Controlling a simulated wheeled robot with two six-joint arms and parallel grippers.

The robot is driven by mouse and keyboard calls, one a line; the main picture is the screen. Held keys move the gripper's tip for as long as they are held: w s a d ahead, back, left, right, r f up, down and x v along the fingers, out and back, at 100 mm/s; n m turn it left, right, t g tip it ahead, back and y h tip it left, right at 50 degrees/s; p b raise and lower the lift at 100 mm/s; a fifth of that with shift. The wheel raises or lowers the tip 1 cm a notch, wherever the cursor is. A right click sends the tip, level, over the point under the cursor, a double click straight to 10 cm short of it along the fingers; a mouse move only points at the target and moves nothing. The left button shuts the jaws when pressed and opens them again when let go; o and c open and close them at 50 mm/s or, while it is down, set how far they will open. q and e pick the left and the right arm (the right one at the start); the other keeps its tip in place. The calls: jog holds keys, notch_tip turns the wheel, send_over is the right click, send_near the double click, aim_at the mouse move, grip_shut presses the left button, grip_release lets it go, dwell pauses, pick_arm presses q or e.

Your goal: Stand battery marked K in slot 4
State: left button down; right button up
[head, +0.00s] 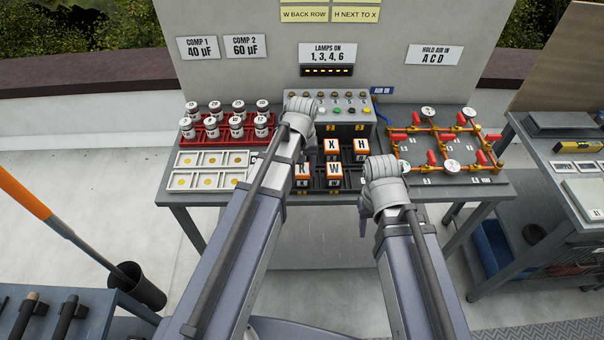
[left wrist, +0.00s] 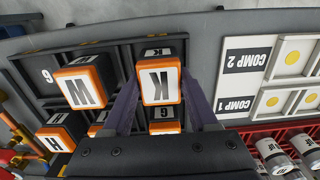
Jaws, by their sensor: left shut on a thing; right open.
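The battery marked K (left wrist: 160,82) has an orange rim and a white top. My left gripper (left wrist: 158,95) is shut on it, one finger on each side, over the dark battery rack (left wrist: 122,58). Battery K also shows in the head view (head: 302,170), left of battery W (head: 334,168), partly covered by my left arm. It looks upright; whether its base is fully down in a slot is hidden. My right gripper (head: 364,215) is open and empty in front of the table's front edge.
Batteries X (head: 331,145) and H (head: 361,146) stand in the back row. A white tray (head: 213,160) and red can rack (head: 213,138) are to the left. Red-handled valve piping (head: 447,150) is to the right. A control box (head: 345,125) stands behind.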

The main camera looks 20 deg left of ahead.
aim_at(302, 169)
pick_arm(q)
jog(key=shift+r, duration=0.1)
jog(key=shift+f, duration=0.25)
jog(key=shift+c, duration=0.9)
grip_release()
jog(key=shift+r, duration=0.1)
notch_tip(302, 169, up, 12)
jog(key=p, duration=1.2)
jog(key=s+d+m+y, duration=0.1)
jog(key=s+d+m, duration=0.6)
jog(key=s+d, duration=0.3)
jog(key=s, duration=0.4)
jog(key=shift+s+d+r, duration=0.15)
jog(key=shift+d+r, duration=0.05)
jog(key=shift+d, duration=0.05)
